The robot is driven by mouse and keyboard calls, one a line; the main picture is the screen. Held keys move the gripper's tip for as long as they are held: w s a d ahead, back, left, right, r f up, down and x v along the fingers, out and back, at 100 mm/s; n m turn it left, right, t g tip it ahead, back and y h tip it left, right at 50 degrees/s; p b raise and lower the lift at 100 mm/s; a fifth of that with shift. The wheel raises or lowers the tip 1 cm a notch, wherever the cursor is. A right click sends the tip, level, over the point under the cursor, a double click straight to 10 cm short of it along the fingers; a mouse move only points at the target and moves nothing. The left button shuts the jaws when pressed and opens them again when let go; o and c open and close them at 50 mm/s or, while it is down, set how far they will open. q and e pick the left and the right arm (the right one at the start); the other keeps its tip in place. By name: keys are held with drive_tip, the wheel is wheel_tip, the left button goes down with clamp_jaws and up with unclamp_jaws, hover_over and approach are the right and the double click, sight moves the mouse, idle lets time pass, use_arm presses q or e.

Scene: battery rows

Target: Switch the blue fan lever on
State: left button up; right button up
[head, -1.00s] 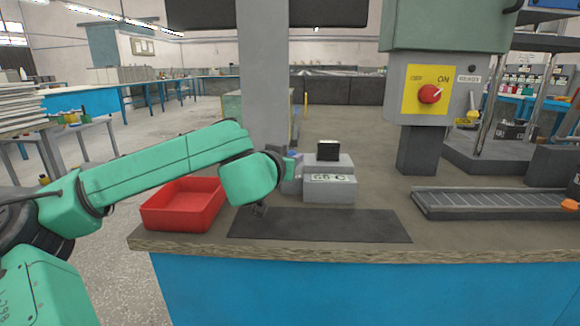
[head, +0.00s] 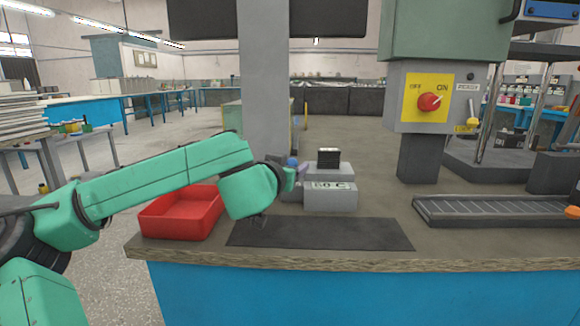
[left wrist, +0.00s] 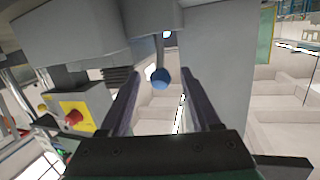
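The blue ball knob (left wrist: 160,78) of the fan lever shows in the left wrist view, just beyond and between my fingertips. In the head view the blue knob (head: 292,161) is small, beside the grey post and left of the grey box. My left gripper (left wrist: 160,88) is open, with a finger on each side of the line to the knob; I cannot tell whether either touches it. In the head view my left gripper (head: 300,170) is mostly hidden behind my green wrist. The lever's stem and base are hard to make out. My right gripper is out of view.
A red tray (head: 182,212) sits left on the bench, below my forearm. A black mat (head: 320,234) lies in front. A grey box (head: 330,196) with a black block on top stands close to the gripper. A red ON/OFF knob (head: 429,102) and a roller track (head: 480,211) are right.

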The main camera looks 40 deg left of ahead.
use_arm(q)
drive_tip(key=shift+s, duration=0.1)
drive_tip(key=shift+s+d+r, duration=0.1)
drive_tip(key=shift+s+d, duration=0.1)
drive_tip(key=shift+s, duration=0.15)
drive_tip(key=v, duration=1.3)
drive_tip(key=shift+s, duration=0.3)
